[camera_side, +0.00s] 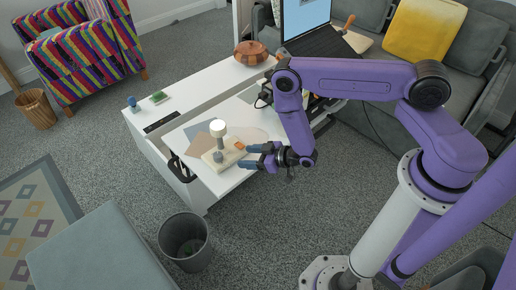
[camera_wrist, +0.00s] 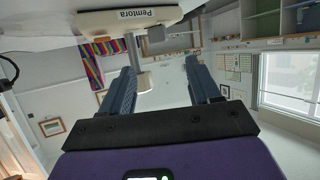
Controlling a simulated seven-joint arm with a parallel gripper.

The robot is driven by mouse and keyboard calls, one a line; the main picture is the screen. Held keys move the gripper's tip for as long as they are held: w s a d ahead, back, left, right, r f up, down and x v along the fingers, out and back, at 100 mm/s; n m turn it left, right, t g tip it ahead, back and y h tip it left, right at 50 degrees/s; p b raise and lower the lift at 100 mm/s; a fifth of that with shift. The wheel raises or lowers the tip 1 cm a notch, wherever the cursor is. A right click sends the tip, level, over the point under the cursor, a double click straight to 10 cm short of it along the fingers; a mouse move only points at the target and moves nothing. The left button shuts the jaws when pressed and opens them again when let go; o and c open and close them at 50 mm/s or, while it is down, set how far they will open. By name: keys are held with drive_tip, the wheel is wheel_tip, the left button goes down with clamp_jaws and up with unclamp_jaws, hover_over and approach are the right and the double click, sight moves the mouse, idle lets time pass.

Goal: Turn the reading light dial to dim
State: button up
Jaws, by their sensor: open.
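The reading light stands upright on the white table, with a pale base (camera_side: 231,157) and a round white head (camera_side: 218,128). A small grey-blue knob (camera_side: 218,157) and an orange part (camera_side: 240,146) show on its base; I cannot tell for sure which is the dial. My gripper (camera_side: 248,156) is open and empty, just right of the base, fingers pointing left. Its fingers (camera_wrist: 160,66) show apart in the wrist view. Any dial marking is unreadable.
Flat sheets (camera_side: 197,133) lie by the light. A dark bin (camera_side: 184,240) stands on the floor in front. A grey sofa (camera_side: 365,110) is at the right.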

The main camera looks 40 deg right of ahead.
drive_tip(key=v, duration=0.6)
drive_tip(key=a+r+n+g, duration=0.2)
drive_tip(key=a+r+g, duration=0.2)
drive_tip(key=a+r, duration=0.35)
drive_tip(key=s+a+r+n+g+h, duration=0.1)
drive_tip(key=s+r+g, duration=0.3)
drive_tip(key=r, duration=0.5)
drive_tip(key=shift+s+a+n, duration=0.4)
drive_tip(key=shift+s+a, duration=0.3)
drive_tip(key=shift+s, duration=0.55)
